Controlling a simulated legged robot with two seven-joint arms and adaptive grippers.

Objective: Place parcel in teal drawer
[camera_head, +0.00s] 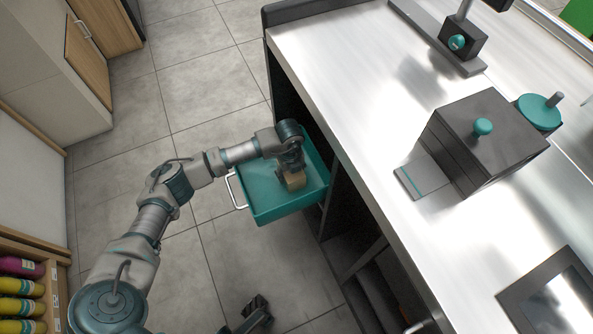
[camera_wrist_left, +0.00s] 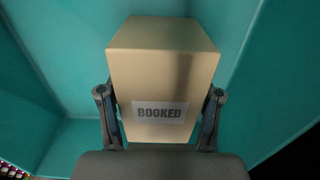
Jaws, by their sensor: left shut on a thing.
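The teal drawer (camera_head: 262,205) is pulled out from the counter's left side, with a white handle (camera_head: 236,190) on its outer face. The parcel (camera_head: 295,181) is a tan box, seen inside the drawer's outline. My left gripper (camera_head: 291,168) is over the drawer and shut on the parcel. In the left wrist view the parcel (camera_wrist_left: 163,70) shows a "BOOKED" label, with a finger on each side and teal drawer walls (camera_wrist_left: 60,60) around it. Whether the parcel touches the drawer floor I cannot tell. Part of a dark gripper, probably my right one (camera_head: 256,312), shows at the bottom edge.
The metal counter (camera_head: 350,90) lies to the right of the drawer, with a dark box with a teal knob (camera_head: 485,140) on it. A shelf with colourful rolls (camera_head: 22,285) stands at the lower left. The tiled floor (camera_head: 200,90) around the drawer is clear.

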